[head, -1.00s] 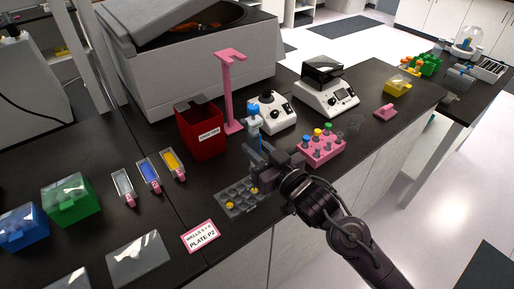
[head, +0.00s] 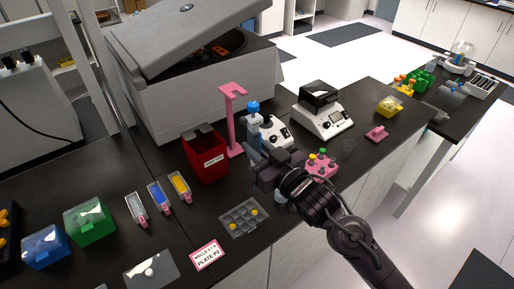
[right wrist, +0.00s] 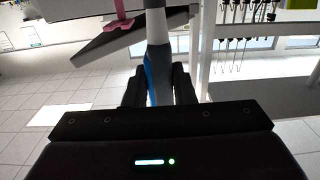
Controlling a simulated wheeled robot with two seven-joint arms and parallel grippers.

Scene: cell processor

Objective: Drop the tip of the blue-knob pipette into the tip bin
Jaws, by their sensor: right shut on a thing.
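My right gripper (head: 262,172) is shut on the blue-knob pipette (head: 253,128), which stands roughly upright with its blue knob on top. In the right wrist view the grey and blue pipette body (right wrist: 158,65) sits between the two dark fingers (right wrist: 160,88). The pipette's lower end and its tip are hidden behind the gripper in the head view. The red tip bin (head: 205,158), with a white label, stands on the bench to the left of the gripper, apart from the pipette. My left gripper is not in view.
A pink stand (head: 232,120) rises behind the pipette, close to the bin. A well plate (head: 243,218) lies in front of the gripper. A pink tube rack (head: 321,166) is to the right. Reagent troughs (head: 158,198) lie left. A large centrifuge (head: 190,90) stands behind.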

